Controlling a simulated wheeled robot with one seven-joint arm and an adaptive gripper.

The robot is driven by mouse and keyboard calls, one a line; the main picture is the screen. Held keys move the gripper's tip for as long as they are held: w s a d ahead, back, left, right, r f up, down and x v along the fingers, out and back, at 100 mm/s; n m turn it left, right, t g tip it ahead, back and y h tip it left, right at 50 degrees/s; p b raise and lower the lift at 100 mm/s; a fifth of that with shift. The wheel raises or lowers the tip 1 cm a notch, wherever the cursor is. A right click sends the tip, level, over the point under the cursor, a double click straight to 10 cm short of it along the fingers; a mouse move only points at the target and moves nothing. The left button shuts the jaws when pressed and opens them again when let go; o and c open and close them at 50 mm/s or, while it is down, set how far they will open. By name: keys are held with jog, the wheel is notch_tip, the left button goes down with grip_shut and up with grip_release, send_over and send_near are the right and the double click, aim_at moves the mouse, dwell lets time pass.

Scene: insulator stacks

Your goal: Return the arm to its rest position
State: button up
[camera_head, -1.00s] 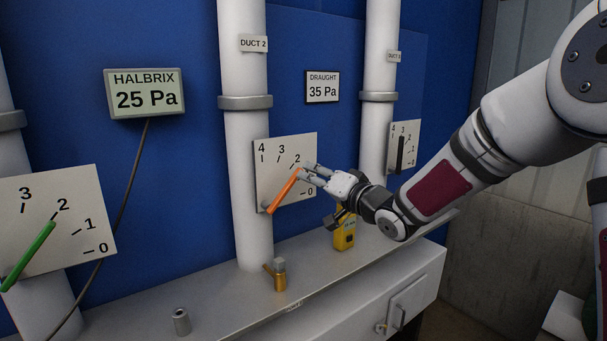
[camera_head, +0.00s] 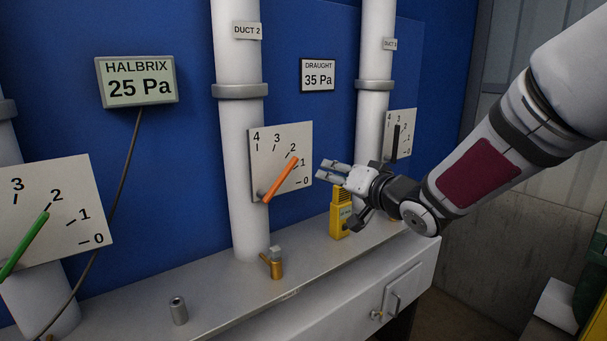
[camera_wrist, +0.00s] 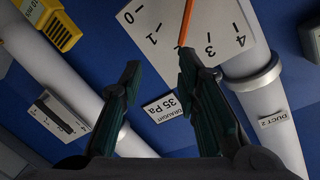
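My gripper (camera_head: 322,171) is open and empty, with its two fingers pointing left. It is to the right of the orange lever (camera_head: 281,179) on the Duct 2 dial plate (camera_head: 264,150) and apart from it in the head view. The orange lever's tip points between the 2 and 1 marks. In the wrist view the fingers (camera_wrist: 160,66) stand spread, and the orange lever (camera_wrist: 186,22) shows beyond the tip of the right-hand finger. My arm reaches in from the upper right.
A yellow handheld device (camera_head: 341,218) stands on the shelf (camera_head: 225,296) below my gripper. A brass fitting (camera_head: 276,264) and a grey cylinder (camera_head: 178,311) also stand there. A dial with a black lever (camera_head: 395,142) is behind; a green lever (camera_head: 24,246) is at left.

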jog(key=s+d+g+h, duration=0.3)
jog(key=s+d+h, duration=0.2)
jog(key=s, duration=0.6)
jog(key=s+d+g+h, duration=0.35)
jog(key=s+d, duration=0.25)
jog(key=s, duration=0.6)
jog(key=s+a+f+n+g, duration=0.2)
jog(key=s+f, duration=0.1)
jog(key=s, duration=0.9)
jog(key=shift+s+f+g+y, duration=0.35)
jog(key=shift+y, duration=0.1)
